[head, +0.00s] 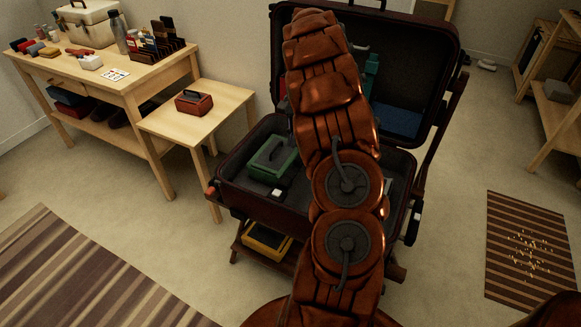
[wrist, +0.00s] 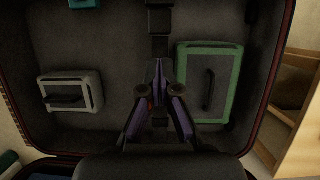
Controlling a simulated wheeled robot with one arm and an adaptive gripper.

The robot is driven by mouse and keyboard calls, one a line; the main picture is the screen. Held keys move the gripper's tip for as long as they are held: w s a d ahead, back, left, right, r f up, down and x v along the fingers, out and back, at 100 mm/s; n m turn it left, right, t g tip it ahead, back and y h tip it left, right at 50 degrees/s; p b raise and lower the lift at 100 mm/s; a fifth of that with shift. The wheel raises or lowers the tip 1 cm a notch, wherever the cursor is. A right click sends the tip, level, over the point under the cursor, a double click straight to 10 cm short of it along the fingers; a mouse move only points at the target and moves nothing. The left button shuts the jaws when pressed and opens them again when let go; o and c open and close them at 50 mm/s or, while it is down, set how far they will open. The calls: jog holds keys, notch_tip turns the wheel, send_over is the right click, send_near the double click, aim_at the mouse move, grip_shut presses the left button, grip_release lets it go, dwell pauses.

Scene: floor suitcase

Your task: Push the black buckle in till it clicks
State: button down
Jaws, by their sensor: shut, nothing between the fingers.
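The open dark suitcase (head: 235,192) stands on a low stand in the head view, its lid raised behind. In the wrist view a black strap (wrist: 160,18) runs down the middle of the suitcase, with a black block (wrist: 160,48), seemingly the buckle, on its line. My gripper (wrist: 158,66) is shut and empty, its purple fingers meeting just below that block in the picture. I cannot tell whether they touch it. The fingers hide what lies below, and a small red bit (wrist: 150,104) shows between them. In the head view my arm hides the gripper and buckle.
A green case (wrist: 207,82) lies right of my gripper and a pale grey case (wrist: 70,92) left. The green case (head: 272,160) shows in the head view too. A side table (head: 217,92) with a red box (head: 194,103) stands left of the suitcase.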

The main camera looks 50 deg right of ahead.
aim_at(291, 175)
jog(key=x, duration=0.3)
jog(key=d+x, duration=0.1)
jog(key=x, duration=0.6)
jog(key=shift+w+d+f, duration=0.2)
jog(key=shift+d+f, duration=0.05)
jog(key=shift+f, duration=0.2)
